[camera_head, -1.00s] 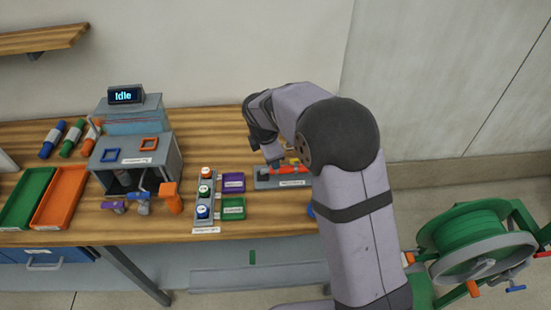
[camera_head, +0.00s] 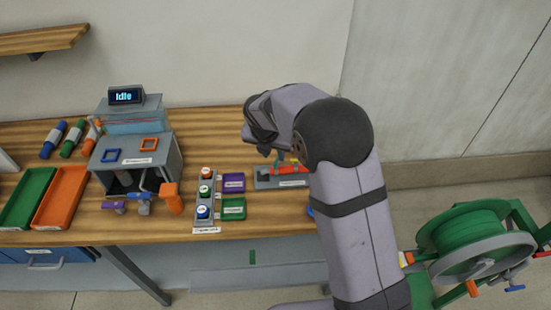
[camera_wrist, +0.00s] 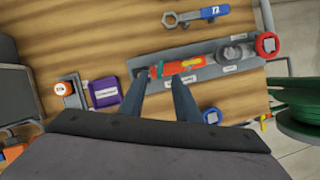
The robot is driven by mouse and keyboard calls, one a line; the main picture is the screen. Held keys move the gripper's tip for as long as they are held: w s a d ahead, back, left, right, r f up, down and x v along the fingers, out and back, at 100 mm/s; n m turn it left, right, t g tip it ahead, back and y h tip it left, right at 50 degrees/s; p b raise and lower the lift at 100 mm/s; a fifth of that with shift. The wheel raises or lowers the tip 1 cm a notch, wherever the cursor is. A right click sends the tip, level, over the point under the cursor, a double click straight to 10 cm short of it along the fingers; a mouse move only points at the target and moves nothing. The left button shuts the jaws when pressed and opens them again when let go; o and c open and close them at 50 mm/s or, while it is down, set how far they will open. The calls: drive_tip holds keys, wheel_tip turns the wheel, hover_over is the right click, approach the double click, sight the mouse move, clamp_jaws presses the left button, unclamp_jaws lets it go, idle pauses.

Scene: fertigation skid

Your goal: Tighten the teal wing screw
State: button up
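A red and orange cylinder (camera_wrist: 180,67) lies along a grey mounting plate (camera_wrist: 205,75); it also shows in the head view (camera_head: 287,170), partly hidden by my arm. A small teal part (camera_wrist: 154,71), apparently the wing screw, sits at the cylinder's left end. My gripper (camera_wrist: 155,90) is open and empty, its two dark fingers apart and pointing toward the teal part. The fingers appear above the plate, not closed on anything. In the head view my gripper (camera_head: 264,150) hangs just left of and above the plate.
A blue-handled wrench (camera_wrist: 197,16) lies beyond the plate. A purple box (camera_wrist: 105,92) and a button strip (camera_head: 204,200) stand to the left. A grey cabinet with an "Idle" display (camera_head: 126,95) is further left. A green hose reel (camera_head: 470,235) stands at the right.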

sight(276, 161)
drive_tip(key=shift+p+x, duration=0.7)
drive_tip(key=shift+x, duration=2.2)
clamp_jaws()
